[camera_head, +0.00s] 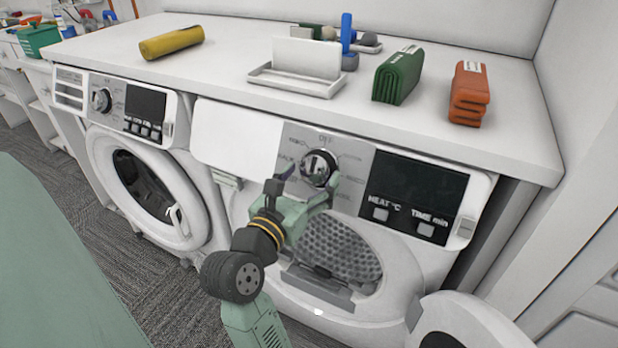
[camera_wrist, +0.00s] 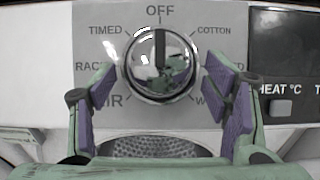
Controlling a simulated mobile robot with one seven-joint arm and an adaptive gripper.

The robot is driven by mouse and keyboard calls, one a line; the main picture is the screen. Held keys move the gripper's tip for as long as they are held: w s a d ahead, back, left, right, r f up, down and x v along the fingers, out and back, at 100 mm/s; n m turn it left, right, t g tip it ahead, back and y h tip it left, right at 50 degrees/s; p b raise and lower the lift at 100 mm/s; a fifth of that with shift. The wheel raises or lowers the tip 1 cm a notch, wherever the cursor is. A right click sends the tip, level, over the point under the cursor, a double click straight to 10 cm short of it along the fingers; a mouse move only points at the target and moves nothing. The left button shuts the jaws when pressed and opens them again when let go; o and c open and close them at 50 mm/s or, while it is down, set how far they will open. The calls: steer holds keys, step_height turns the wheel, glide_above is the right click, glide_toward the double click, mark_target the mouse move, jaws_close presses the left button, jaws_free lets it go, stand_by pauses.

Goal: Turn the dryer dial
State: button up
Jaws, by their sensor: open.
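The dryer dial (camera_head: 319,166) is a round chrome knob on the grey panel of the right-hand machine. In the wrist view the dial (camera_wrist: 160,66) has its dark pointer line straight up at OFF. Labels TIMED, COTTON and others ring it, some partly hidden by my fingers. My gripper (camera_head: 309,181) is open in front of the panel. In the wrist view its purple-padded fingers (camera_wrist: 161,86) stand left and right of the dial, with a visible gap on each side. I cannot tell how deep the fingertips reach along the knob.
The dryer door (camera_head: 470,325) hangs open at lower right, below the dark display (camera_head: 415,190). A washer (camera_head: 145,150) stands left. The white countertop (camera_head: 235,70) above holds a yellow roll (camera_head: 172,43), a white rack (camera_head: 298,75), and green (camera_head: 398,75) and orange (camera_head: 469,93) folded cloths.

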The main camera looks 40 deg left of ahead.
steer(key=shift+c, duration=0.2)
steer(key=c, duration=1.1)
